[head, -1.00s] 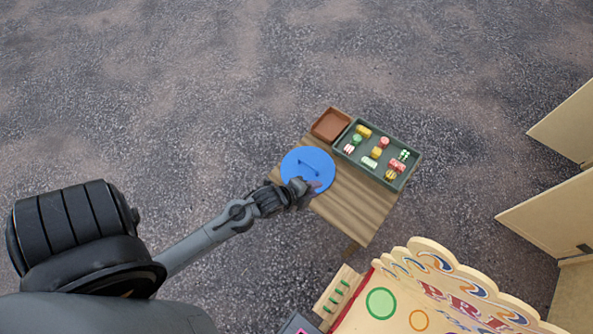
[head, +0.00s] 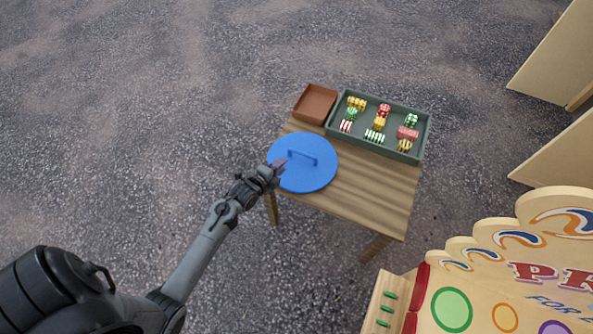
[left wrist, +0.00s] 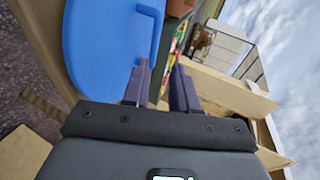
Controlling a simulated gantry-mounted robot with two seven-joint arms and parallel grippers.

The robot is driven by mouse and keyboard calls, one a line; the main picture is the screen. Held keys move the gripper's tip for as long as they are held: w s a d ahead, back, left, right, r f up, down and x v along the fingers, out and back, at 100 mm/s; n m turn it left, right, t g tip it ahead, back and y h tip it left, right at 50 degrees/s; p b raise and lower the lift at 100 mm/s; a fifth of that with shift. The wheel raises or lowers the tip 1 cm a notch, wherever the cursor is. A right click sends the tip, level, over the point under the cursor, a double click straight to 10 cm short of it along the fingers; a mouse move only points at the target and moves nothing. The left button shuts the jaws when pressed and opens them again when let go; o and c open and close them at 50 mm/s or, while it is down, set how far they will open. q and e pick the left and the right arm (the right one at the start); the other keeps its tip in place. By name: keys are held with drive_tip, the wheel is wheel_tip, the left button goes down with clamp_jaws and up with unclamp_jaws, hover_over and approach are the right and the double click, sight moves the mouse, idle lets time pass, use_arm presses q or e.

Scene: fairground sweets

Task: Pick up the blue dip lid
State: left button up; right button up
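The blue dip lid (head: 315,176) is a flat round disc with a raised bar handle (head: 302,157). It lies at the left side of the small wooden table. My left gripper (head: 279,164) is over the lid's left edge in the head view, left of the handle. In the left wrist view the lid (left wrist: 98,45) fills the upper left. There my left gripper (left wrist: 161,72) has its two purple fingers apart with nothing between them. The handle (left wrist: 155,38) shows just beyond the left-hand finger. Whether the fingers touch the lid is unclear. My right gripper is out of view.
A green tray (head: 428,132) of several colourful sweets stands along the table's back, beside an empty-looking brown box (head: 316,102). The wooden table (head: 375,190) is bare right of the lid. A painted prize board (head: 500,312) stands at the lower right.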

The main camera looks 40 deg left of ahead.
sight(302, 154)
use_arm(q)
drive_tip(key=w+f+b, duration=0.2)
drive_tip(key=b, duration=0.1)
drive_tip(key=shift+w+d+f, duration=0.1)
drive_tip(key=shift+d+f, duration=0.2)
drive_tip(key=shift+d, duration=0.1)
drive_tip(key=shift+w+f, duration=0.15)
drive_tip(key=shift+w, duration=0.15)
drive_tip(key=b+x, duration=0.2)
drive_tip(key=x, duration=0.2)
drive_tip(key=shift+w+a, duration=0.15)
drive_tip(key=shift+a, duration=0.05)
drive_tip(key=shift+w, duration=0.45)
drive_tip(key=shift+w+f+b, duration=0.3)
drive_tip(key=shift+w+b, duration=0.15)
drive_tip(key=shift+b, duration=0.35)
drive_tip(key=x, duration=0.1)
drive_tip(key=b+x, duration=0.2)
drive_tip(key=shift+w+d+r, duration=0.2)
drive_tip(key=shift+d, duration=0.1)
drive_tip(key=shift+w, duration=0.45)
drive_tip(key=shift+a, duration=0.1)
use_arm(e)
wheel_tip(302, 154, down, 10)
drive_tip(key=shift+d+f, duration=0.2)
use_arm(q)
drive_tip(key=shift+s+f, duration=0.1)
